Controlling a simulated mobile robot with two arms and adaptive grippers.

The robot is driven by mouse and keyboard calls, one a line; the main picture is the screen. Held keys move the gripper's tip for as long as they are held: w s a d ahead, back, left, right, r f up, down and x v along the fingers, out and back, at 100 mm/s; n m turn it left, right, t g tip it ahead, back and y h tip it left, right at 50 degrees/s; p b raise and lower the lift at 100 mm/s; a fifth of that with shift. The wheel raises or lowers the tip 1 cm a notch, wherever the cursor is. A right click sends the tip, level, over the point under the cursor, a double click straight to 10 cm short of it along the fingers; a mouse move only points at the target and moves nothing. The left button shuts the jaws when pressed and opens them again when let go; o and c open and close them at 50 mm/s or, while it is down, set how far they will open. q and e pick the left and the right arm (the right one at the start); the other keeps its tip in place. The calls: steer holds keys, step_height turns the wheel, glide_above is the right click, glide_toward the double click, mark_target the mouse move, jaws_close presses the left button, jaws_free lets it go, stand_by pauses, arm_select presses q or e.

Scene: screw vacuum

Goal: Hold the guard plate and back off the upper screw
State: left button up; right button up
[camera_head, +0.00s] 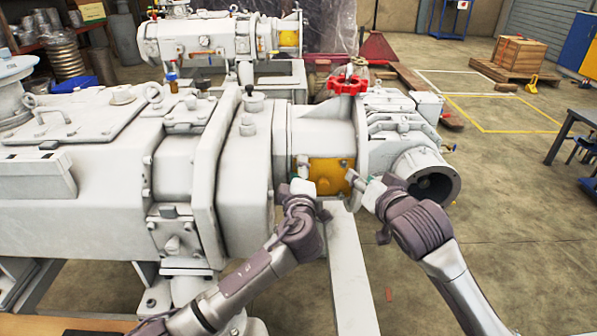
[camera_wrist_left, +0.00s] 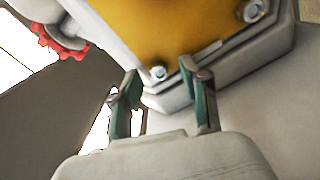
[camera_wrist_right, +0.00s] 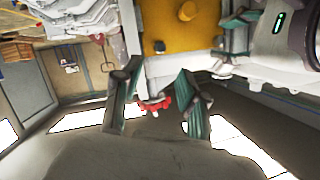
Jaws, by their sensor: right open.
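The yellow guard plate (camera_head: 328,172) is on the side of the pale grey vacuum pump. In the left wrist view the plate (camera_wrist_left: 185,30) shows a screw (camera_wrist_left: 158,72) near one corner and another screw (camera_wrist_left: 252,10) farther along. My left gripper (camera_head: 300,184) is at the plate's lower left, fingers apart, with the plate's corner just beyond the tips; contact is unclear. My right gripper (camera_head: 362,182) is open and empty at the plate's right. Its wrist view shows the plate (camera_wrist_right: 183,28) beyond the fingertips, with two screws (camera_wrist_right: 187,10) (camera_wrist_right: 160,46) on it.
The pump housing (camera_head: 80,220) fills the left side. A red valve handwheel (camera_head: 347,85) is above the plate, and a round open port (camera_head: 428,180) is to its right. A grey beam (camera_head: 350,275) runs below the grippers.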

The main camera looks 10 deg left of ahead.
mark_target(344, 166)
arm_select(q)
jaws_close()
arm_select(e)
steer(key=shift+c, duration=1.1)
steer(key=s+a+f+n+t+h, duration=0.1)
steer(key=s+a+f+t+h, duration=0.1)
steer(key=s+f+t, duration=0.15)
arm_select(q)
steer(key=shift+f, duration=0.15)
arm_select(e)
steer(key=shift+t, duration=0.25)
steer(key=x, duration=1.1)
steer(key=shift+w+d+r, duration=0.1)
steer(key=shift+w+d, duration=0.1)
steer(key=shift+w, duration=0.1)
jaws_close()
